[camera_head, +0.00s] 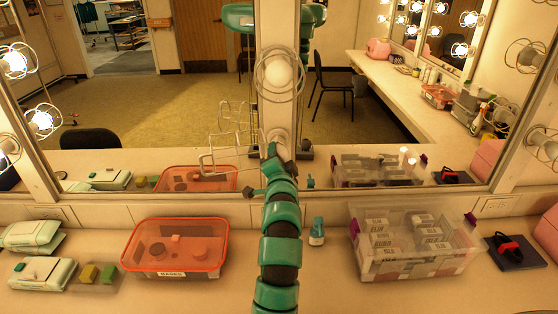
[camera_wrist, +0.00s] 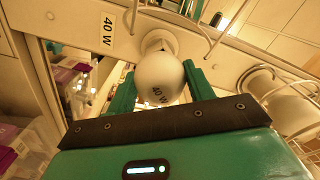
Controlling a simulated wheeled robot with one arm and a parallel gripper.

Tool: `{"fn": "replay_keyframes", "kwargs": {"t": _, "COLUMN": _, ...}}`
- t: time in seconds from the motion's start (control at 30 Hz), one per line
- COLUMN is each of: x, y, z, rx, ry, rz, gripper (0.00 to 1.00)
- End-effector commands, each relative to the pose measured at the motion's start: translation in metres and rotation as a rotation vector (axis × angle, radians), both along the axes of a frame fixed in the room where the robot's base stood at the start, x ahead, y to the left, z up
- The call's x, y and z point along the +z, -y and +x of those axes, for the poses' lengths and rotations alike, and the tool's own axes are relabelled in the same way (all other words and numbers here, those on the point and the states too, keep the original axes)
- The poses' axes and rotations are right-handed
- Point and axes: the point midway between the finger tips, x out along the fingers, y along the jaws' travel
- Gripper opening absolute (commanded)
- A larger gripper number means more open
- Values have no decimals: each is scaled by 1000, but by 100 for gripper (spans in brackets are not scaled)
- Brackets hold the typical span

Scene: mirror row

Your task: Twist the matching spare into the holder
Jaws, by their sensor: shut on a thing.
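In the wrist view, a white round bulb (camera_wrist: 160,80) printed "40 W" sits between the two green fingers of my gripper (camera_wrist: 158,88), which is shut on it. The bulb's neck end is at the round white holder (camera_wrist: 158,42) on the mirror frame. They appear to meet, but I cannot tell how deep the base sits. A label (camera_wrist: 107,30) reading "40 W" is left of the holder. In the head view, my gripper (camera_head: 277,155) is at the post between the mirrors, and my arm hides most of the bulb.
A wire cage (camera_head: 230,158) hangs open left of my gripper. Another caged bulb (camera_head: 280,72) is above. On the counter are a red-rimmed bin (camera_head: 176,273), a clear box (camera_head: 372,273) of small cartons, a small bottle (camera_head: 317,235) and wipes packs (camera_head: 40,275).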

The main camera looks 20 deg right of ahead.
Motion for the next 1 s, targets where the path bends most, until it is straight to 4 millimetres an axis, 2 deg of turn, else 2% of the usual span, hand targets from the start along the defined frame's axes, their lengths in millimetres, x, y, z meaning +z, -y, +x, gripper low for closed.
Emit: {"fn": "replay_keyframes", "kwargs": {"t": 1.0, "x": -3, "y": 0, "z": 0, "rx": 0, "ry": 65, "rz": 237, "gripper": 36}}
